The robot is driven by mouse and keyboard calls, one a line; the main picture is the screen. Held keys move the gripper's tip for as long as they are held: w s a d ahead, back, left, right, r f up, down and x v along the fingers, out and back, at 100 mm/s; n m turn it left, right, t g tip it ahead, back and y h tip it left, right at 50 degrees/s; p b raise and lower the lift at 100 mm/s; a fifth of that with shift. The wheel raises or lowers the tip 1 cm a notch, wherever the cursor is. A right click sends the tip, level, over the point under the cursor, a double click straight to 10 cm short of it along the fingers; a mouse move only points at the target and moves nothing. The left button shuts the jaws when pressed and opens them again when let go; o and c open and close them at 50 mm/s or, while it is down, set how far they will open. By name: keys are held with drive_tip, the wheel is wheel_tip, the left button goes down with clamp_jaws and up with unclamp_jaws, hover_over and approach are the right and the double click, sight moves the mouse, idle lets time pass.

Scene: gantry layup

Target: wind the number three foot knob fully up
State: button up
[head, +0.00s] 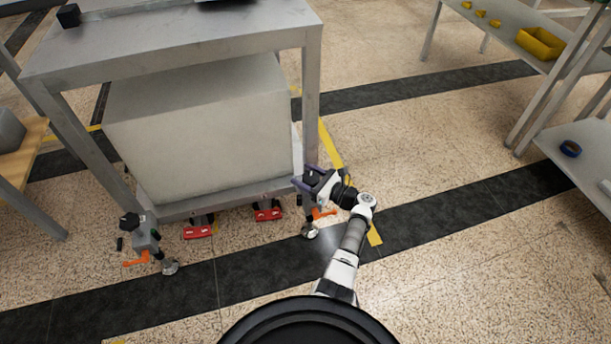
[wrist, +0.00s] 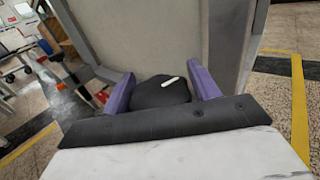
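The black foot knob under my gripper shows in the wrist view (wrist: 160,93), with a white mark on its top. My gripper (wrist: 161,75) has its two purple fingers spread wide, one to each side of the knob. I see no clear grip on it, and the lower finger ends are hard to judge. In the head view my gripper (head: 307,178) is at the near right leg of the grey gantry frame (head: 312,90) and hides the knob. Below it are an orange lever (head: 323,213) and a round metal foot (head: 309,231). No number is readable.
The near left leg has another black knob (head: 129,220), an orange lever (head: 136,260) and a metal foot (head: 169,267). Two red parts (head: 198,231) (head: 267,213) sit low between the legs. A shelf with a yellow bin (head: 540,43) stands right. Floor between is clear.

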drive_tip(key=c, duration=0.7)
drive_tip(key=n+g+b, duration=0.1)
drive_tip(key=n+g+y+b, duration=0.1)
drive_tip(key=b, duration=0.1)
drive_tip(key=shift+f, duration=0.25)
drive_tip(key=shift+s+a+r+n+g+y+b, duration=0.1)
drive_tip(key=shift+r+n+g+y+b, duration=0.15)
drive_tip(key=shift+g, duration=0.3)
drive_tip(key=shift+s+n+g+y+b, duration=0.15)
drive_tip(key=shift+n+g+y, duration=0.15)
drive_tip(key=shift+g, duration=0.25)
drive_tip(key=o, duration=1)
drive_tip(key=v, duration=1.3)
drive_tip(key=shift+d, duration=0.35)
